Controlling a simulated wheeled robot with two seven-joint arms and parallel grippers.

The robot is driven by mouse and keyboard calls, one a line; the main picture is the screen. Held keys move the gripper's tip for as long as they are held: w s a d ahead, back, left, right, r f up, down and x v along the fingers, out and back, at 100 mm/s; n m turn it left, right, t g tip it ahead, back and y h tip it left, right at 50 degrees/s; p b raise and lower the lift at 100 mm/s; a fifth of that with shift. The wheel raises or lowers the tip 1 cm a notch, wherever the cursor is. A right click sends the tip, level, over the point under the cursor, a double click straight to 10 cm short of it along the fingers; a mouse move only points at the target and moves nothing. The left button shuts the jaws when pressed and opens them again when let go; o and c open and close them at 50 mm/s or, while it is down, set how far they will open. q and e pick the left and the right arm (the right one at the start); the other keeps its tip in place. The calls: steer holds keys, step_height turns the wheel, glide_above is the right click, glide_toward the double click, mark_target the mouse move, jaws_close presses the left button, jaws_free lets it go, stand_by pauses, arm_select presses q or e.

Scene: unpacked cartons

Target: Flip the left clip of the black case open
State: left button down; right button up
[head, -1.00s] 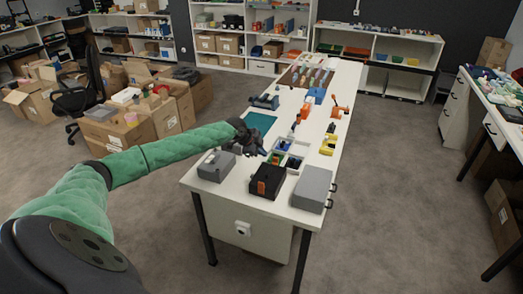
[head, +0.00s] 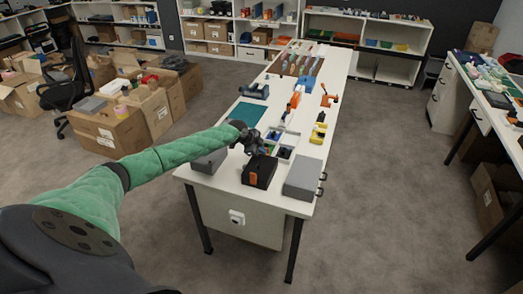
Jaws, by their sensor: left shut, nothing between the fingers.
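The black case (head: 264,170) sits on the near part of the white table, between two grey cases. An orange patch (head: 253,180) shows on its near side, toward the left; whether this is the left clip, and how it sits, is too small to tell. My left gripper (head: 256,151) is shut and empty. It is at the far left edge of the black case, close to it or above it; I cannot tell whether they touch. My left arm comes in from the left over the left grey case. My right gripper is not in view.
A grey case (head: 211,160) stands left of the black case, partly behind my arm, and another grey case (head: 302,178) stands to the right. Small bins (head: 285,152) lie just behind. A teal mat (head: 245,113), blue and orange tools and yellow parts lie farther back.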

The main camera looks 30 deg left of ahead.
arm_select(q)
steer(key=shift+w, duration=0.1)
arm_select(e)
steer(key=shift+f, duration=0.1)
